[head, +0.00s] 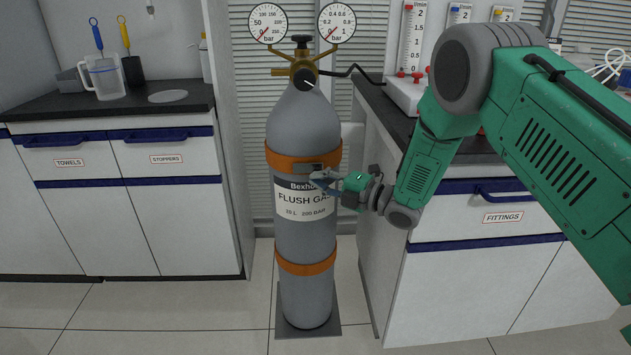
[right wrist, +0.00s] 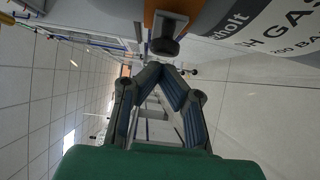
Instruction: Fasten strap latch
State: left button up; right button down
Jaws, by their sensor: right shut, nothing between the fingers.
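A grey gas cylinder (head: 303,235) labelled "FLUSH GAS" stands upright. An orange upper strap (head: 282,161) runs around it above the label, with a dark latch (head: 308,168) at its front. In the right wrist view the latch (right wrist: 168,35) is a grey bracket with a dark rounded end, on the orange strap. I cannot tell whether it is fastened. My right gripper (head: 320,179) is shut and empty, in front of the cylinder just below the latch. In the wrist view its fingertips (right wrist: 164,66) meet close to the latch; contact is unclear. My left gripper is not in view.
A lower orange strap (head: 305,264) circles the cylinder. Two gauges (head: 268,23) and a brass regulator (head: 298,70) sit above it. The FITTINGS cabinet (head: 470,250) stands close on the right, the TOWELS and STOPPERS cabinet (head: 125,230) on the left. The floor in front is clear.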

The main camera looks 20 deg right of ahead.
jog(key=shift+d, duration=0.1)
dwell(0.3)
jog(key=v, duration=0.7)
jog(key=shift+s+d, duration=0.15)
jog(key=shift+d, duration=0.05)
jog(key=shift+f, duration=0.15)
jog(key=s+a+f+m+g+h+p, duration=0.2)
jog(key=s+f+m+g+h+p, duration=0.15)
jog(key=s+f+m, duration=0.45)
jog(key=s+a+f+m+g+h+p, duration=0.2)
jog(key=s+f+m+g+h+p, duration=0.15)
jog(key=s+f+m, duration=0.4)
jog(key=s+r+m+g+h+p, duration=0.1)
jog(key=s+m+g+h+p, duration=0.2)
jog(key=s, duration=2.1)
jog(key=m+g, duration=0.4)
jog(key=m, duration=0.2)
jog(key=shift+s+a+h+p, duration=0.15)
jog(key=shift+h+p, duration=0.15)
jog(key=shift+p, duration=0.1)
